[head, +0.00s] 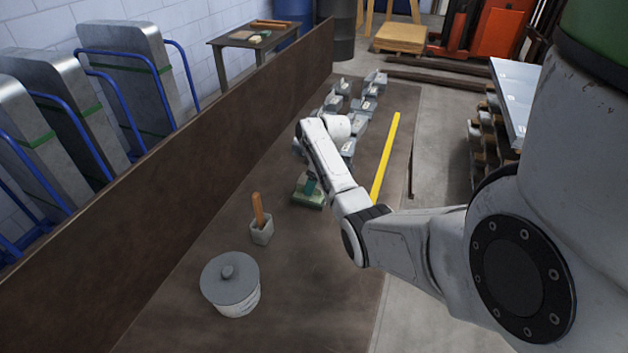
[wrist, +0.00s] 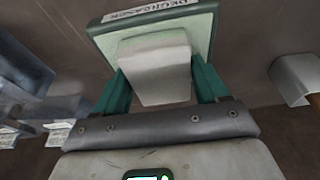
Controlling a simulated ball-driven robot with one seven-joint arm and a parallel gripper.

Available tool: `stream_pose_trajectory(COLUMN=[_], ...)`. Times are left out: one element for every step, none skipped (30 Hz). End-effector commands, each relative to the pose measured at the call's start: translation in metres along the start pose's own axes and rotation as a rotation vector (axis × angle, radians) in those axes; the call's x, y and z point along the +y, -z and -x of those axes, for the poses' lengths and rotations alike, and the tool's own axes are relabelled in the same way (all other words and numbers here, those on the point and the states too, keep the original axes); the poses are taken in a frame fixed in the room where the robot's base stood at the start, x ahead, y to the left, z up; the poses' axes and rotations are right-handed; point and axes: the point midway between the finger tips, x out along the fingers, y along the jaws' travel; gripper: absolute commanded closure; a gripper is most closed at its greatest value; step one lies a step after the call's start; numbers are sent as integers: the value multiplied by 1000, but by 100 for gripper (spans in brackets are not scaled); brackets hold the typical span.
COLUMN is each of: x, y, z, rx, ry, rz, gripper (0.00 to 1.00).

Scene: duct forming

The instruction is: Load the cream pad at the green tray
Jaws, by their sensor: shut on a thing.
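The cream pad (wrist: 155,65) is between the two teal fingers of my gripper (wrist: 158,82), which are shut on its sides. Behind the pad in the wrist view is the green tray (wrist: 101,42), with a pale green inside and a label reading like "DEGREASER" on its far rim. The pad overlaps the tray's inside in this view; I cannot tell whether it touches it. In the head view the green tray (head: 308,203) is on the brown bench, with my gripper (head: 308,184) right over it. The pad is mostly hidden there.
A grey lidded pot (head: 230,283) is nearer. Several grey metal pieces (head: 361,106) are at the bench's far end. A yellow strip (head: 385,160) lies right. A tall brown board (head: 190,170) edges the left.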

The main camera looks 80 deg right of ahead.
Motion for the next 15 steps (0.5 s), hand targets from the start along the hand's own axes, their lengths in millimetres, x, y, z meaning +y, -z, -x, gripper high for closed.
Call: stream_pose_trajectory(x=[0,0,0,0,0,0,0,0,0,0,0,0,0,0,0], y=[1,2,3,3,4,5,6,6,7,7,8,9,9,10,11], z=[4,6,9,11,14,17,19,21,24,26,28,31,33,35,38], rx=[-1,-1,0,0,0,0,0,0,0,0,0,0,0,0,0], ry=[1,1,0,0,0,0,0,0,0,0,0,0,0,0,0], rz=[0,0,0,1,1,1,1,1,1,1,1,1,1,1,0], gripper=[51,51,51,51,51,51,51,51,51,51,51,51,51,51,51])
